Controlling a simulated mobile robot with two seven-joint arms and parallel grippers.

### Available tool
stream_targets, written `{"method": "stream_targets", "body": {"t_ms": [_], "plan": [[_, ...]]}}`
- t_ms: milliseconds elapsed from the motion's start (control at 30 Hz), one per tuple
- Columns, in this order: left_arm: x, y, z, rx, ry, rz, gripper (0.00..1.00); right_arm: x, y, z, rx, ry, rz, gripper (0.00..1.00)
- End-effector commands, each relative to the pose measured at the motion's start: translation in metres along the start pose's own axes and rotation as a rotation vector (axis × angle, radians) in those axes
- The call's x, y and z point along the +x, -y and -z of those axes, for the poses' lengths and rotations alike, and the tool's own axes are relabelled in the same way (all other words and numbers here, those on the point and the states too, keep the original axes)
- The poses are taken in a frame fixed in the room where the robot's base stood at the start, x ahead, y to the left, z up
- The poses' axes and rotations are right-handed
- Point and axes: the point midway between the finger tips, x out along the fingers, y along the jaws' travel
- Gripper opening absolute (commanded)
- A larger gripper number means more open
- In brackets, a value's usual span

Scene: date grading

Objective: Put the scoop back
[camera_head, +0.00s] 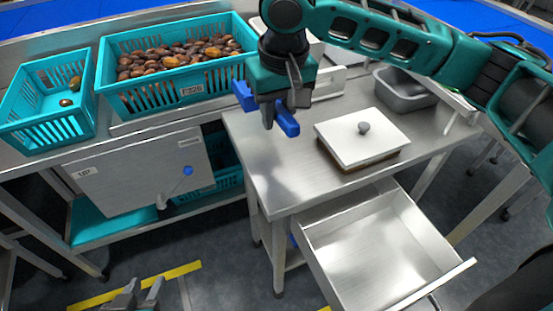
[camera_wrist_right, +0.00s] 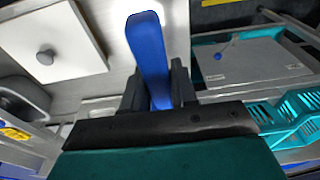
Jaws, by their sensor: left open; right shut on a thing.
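My right gripper (camera_head: 279,108) is shut on a blue object, seemingly the scoop (camera_head: 288,124), above the left part of the steel table. Blue shows on both sides of the fingers. In the right wrist view a long blue piece of the scoop (camera_wrist_right: 148,50) sticks out between the fingers; the rest is hidden by the gripper. The drawer (camera_head: 365,253) under the table is pulled open and its visible inside is empty. My left gripper (camera_head: 139,296) is at the bottom left, open and empty, over the floor and partly cut off by the frame edge.
A white-lidded box (camera_head: 345,139) and a grey metal pan (camera_head: 408,102) stand on the table (camera_head: 262,160). A teal crate of dates (camera_head: 176,93) and a smaller crate (camera_head: 35,128) with a few dates stand left. A hinged steel panel (camera_head: 130,178) hangs below them.

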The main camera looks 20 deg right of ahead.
Motion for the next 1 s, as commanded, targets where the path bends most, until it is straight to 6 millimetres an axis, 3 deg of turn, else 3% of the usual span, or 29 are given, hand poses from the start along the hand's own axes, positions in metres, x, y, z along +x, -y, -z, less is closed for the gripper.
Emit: {"method": "stream_targets", "body": {"t_ms": [33, 100, 300, 533, 767, 1000], "plan": [[0.004, -0.001, -0.002, 0.001, -0.006, -0.004, 0.43, 0.018, -0.001, -0.003, 0.001, 0.001, -0.001, 0.00], [0.006, -0.002, 0.000, 0.003, -0.017, -0.006, 0.43, 0.036, -0.001, -0.006, 0.001, 0.001, -0.001, 0.00], [0.012, -0.001, -0.007, 0.004, -0.018, -0.006, 0.43, 0.071, 0.000, -0.010, 0.001, -0.002, 0.000, 0.00], [0.014, -0.002, -0.013, 0.002, -0.014, -0.007, 0.43, 0.086, 0.000, -0.013, 0.001, -0.001, 0.000, 0.00], [0.019, -0.002, -0.025, 0.001, -0.006, -0.007, 0.43, 0.119, 0.000, -0.017, 0.001, -0.001, 0.000, 0.00], [0.018, -0.002, -0.026, 0.000, -0.004, -0.007, 0.43, 0.119, 0.000, -0.017, 0.001, -0.003, 0.001, 0.00]]}}
